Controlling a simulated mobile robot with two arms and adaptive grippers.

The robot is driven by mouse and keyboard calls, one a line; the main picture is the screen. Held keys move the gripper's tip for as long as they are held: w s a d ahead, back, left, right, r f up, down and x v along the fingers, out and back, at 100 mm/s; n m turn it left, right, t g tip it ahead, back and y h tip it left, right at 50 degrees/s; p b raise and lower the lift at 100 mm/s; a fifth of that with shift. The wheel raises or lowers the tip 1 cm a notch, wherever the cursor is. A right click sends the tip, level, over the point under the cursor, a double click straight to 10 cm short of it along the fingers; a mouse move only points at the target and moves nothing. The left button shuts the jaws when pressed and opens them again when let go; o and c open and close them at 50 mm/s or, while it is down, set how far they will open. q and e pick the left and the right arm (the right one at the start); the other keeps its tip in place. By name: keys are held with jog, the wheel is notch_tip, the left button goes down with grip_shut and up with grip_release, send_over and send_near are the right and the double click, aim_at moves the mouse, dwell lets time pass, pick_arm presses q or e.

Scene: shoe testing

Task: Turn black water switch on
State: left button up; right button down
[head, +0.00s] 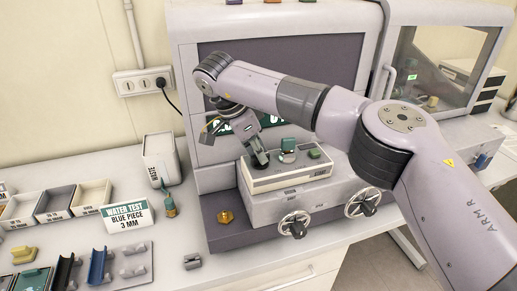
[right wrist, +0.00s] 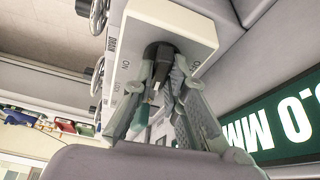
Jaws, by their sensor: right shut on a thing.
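The black water switch (right wrist: 158,51) shows in the right wrist view as a dark knob on the white control box (right wrist: 190,27), beside printed "ON" marks. My right gripper (right wrist: 163,72) is shut on this switch, with one finger on each side of it. In the head view the right gripper (head: 258,160) reaches down onto the left end of the control box (head: 290,181), and its fingers largely hide the switch. A teal switch (head: 288,148) and a green switch (head: 314,153) stand to the right on the same box. My left gripper is not in view.
Two handwheels (head: 294,224) (head: 363,202) stick out below the control box. A "Water test, blue piece 3 mm" sign (head: 127,215), a waste bin (head: 160,160) and parts trays (head: 54,203) stand on the left bench.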

jog(key=shift+r+m+p, duration=0.1)
jog(key=shift+m+p, duration=0.2)
jog(key=shift+m, duration=0.4)
jog(key=shift+w+g, duration=0.1)
jog(key=shift+g, duration=0.3)
jog(key=c, duration=1.6)
grip_release()
jog(key=shift+a, duration=0.1)
jog(key=v, duration=0.7)
